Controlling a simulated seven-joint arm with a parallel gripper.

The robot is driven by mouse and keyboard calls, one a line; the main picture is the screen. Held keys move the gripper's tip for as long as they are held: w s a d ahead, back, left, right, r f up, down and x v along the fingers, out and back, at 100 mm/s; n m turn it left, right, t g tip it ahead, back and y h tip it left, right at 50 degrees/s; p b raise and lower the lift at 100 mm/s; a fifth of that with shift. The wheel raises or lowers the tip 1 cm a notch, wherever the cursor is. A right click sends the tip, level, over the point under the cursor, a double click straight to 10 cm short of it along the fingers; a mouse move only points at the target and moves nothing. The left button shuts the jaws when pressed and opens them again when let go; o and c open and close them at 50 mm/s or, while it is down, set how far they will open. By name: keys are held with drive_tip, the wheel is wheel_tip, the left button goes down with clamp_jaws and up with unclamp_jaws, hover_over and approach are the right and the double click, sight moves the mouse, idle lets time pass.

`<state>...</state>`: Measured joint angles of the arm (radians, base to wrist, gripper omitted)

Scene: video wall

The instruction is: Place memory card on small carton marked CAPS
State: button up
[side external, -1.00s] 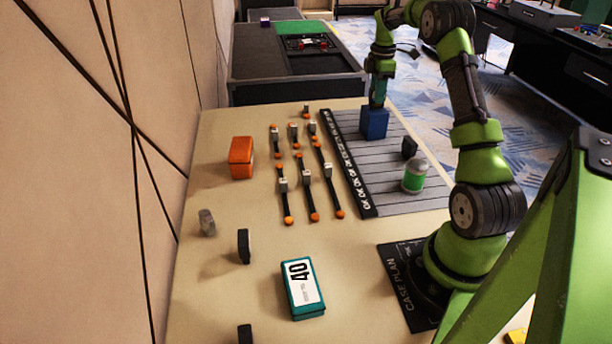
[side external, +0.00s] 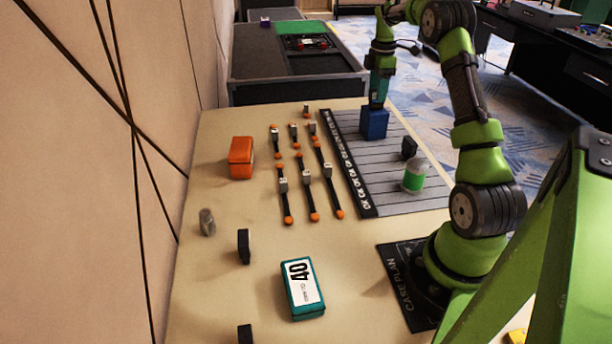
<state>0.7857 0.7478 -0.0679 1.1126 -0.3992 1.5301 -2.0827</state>
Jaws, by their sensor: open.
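My gripper (side external: 376,101) points down at the top of a blue box (side external: 374,125), at the far edge of the grey slatted mat. Its fingertips are small here, and I cannot tell whether they touch the box or whether anything lies between them. I cannot pick out a memory card for certain. No CAPS marking is readable. Other boxes in view are an orange one (side external: 241,158) at the left and a teal one (side external: 303,303) in front, with a white label reading 40.
The slatted mat (side external: 390,185) also bears a green-and-white cylinder (side external: 414,175) and a small black block (side external: 409,148). Several slider-like strips with orange ends (side external: 308,190) lie mid-table. A grey cylinder (side external: 207,222) and a black block (side external: 243,246) stand at left. Bare table surrounds the teal box.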

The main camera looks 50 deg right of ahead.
wheel_tip(320, 180, up, 10)
drive_tip(key=r, duration=0.1)
drive_tip(key=w+a+r+m+t, duration=0.15)
drive_tip(key=a+r, duration=0.35)
drive_tip(key=a, duration=0.5)
drive_tip(key=s+a+r+m+t, duration=0.2)
drive_tip(key=a+m, duration=0.2)
drive_tip(key=a, duration=1.1)
drive_tip(key=s+a+f+m+t+y, duration=0.1)
drive_tip(key=s+a+f+m+t, duration=0.1)
drive_tip(key=s+a, duration=0.4)
drive_tip(key=s+a+f+m+t+y, duration=0.1)
drive_tip(key=s+a+f+m, duration=0.4)
drive_tip(key=a, duration=0.6)
drive_tip(key=shift+s+a+t, duration=0.25)
drive_tip(key=shift+s+t, duration=0.1)
drive_tip(key=shift+s, duration=0.3)
